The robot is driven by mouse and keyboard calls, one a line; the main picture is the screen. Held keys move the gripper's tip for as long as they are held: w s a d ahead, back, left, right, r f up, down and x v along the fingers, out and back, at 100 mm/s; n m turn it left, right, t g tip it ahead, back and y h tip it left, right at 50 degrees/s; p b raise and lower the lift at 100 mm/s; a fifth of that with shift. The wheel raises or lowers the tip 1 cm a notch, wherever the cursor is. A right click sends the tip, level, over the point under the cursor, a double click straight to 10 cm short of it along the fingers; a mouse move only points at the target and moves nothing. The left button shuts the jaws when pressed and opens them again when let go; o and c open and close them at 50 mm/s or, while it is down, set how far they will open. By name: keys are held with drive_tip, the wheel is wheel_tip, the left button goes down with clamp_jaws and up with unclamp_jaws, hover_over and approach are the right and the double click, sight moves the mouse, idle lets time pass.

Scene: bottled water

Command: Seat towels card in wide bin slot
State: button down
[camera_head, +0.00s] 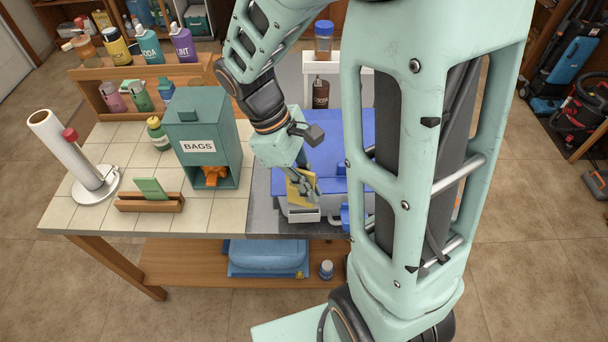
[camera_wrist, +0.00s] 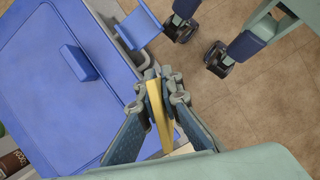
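A yellow card (camera_head: 302,188) is in my gripper (camera_head: 306,184), at the front of a grey bin with a blue lid (camera_head: 335,128). In the wrist view my gripper (camera_wrist: 166,84) is shut on the yellow card (camera_wrist: 158,108), which stands edge-on between the fingers. Any writing on the card cannot be read. A pale slot holder (camera_head: 303,215) shows just below the card on the bin's front. Whether the card's lower edge is inside it cannot be told. The blue lid (camera_wrist: 60,90) fills the left of the wrist view. My arm hides the bin's right part.
A green BAGS box (camera_head: 205,125) stands left of the bin. A wooden holder (camera_head: 150,203) with a green card (camera_head: 150,186) and a paper towel stand (camera_head: 95,183) are further left. A blue latch (camera_wrist: 140,26) sticks out at the bin's edge. Floor lies beyond the table's front.

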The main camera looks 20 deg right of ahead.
drive_tip(key=f+b, duration=0.2)
drive_tip(key=f, duration=0.1)
drive_tip(key=d+f+b, duration=0.1)
drive_tip(key=shift+w+f+b, duration=0.3)
drive_tip(key=shift+b, duration=0.1)
drive_tip(key=shift+r, duration=0.1)
drive_tip(key=c, duration=2.4)
unclamp_jaws()
drive_tip(key=shift+r, duration=0.1)
drive_tip(key=p+v, duration=0.1)
drive_tip(key=v, duration=1.1)
